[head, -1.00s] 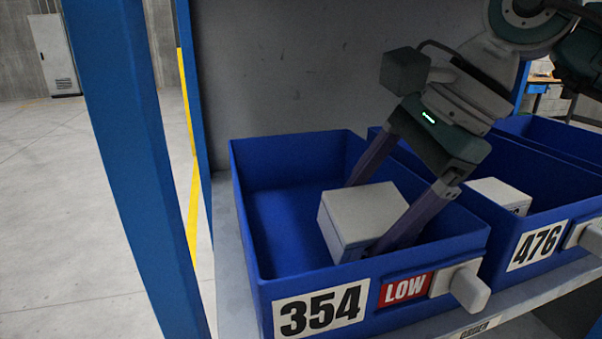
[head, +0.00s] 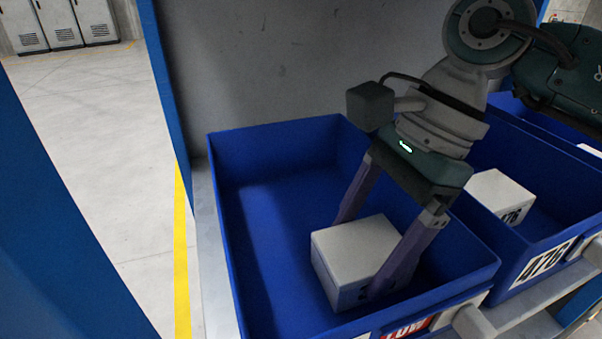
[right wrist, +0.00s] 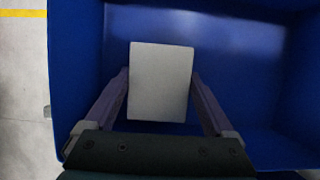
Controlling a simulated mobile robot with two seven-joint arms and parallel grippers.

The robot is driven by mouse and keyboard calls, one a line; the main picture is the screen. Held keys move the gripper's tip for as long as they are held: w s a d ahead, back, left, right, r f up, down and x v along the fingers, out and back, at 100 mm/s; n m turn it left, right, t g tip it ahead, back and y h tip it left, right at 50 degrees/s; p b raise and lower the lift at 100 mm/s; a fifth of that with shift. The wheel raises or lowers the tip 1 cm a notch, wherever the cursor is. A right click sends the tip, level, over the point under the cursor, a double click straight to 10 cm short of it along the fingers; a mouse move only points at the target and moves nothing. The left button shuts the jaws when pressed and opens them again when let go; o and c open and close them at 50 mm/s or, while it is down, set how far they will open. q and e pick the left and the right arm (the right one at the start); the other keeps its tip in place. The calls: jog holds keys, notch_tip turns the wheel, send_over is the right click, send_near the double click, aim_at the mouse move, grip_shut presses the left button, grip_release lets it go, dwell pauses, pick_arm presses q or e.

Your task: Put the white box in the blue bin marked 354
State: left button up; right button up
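The white box (head: 352,246) is inside the blue bin (head: 262,270), low down near its front right. The bin's 354 label is almost wholly cut off now, but it showed in the earlier head view. My right gripper (head: 362,248) reaches down into the bin with one finger on each side of the box. In the right wrist view both fingers meet the sides of the box (right wrist: 161,82), with no clear gap. Dark print on the box's front is partly hidden by the near finger. I cannot tell whether its underside touches the bin floor. My left gripper is not in view.
A second blue bin marked 476 (head: 541,265) stands directly to the right and holds another white box (head: 499,194). A grey panel (head: 240,70) rises behind the bins. A blue post (head: 60,230) stands at the left. The left part of the first bin is empty.

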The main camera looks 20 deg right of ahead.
aim_at(388, 236)
jog(key=shift+o, duration=0.6)
jog(key=shift+r, duration=0.15)
jog(key=b+v, duration=0.1)
jog(key=v, duration=0.6)
jog(key=shift+d+r, duration=0.15)
jog(key=shift+r, duration=0.05)
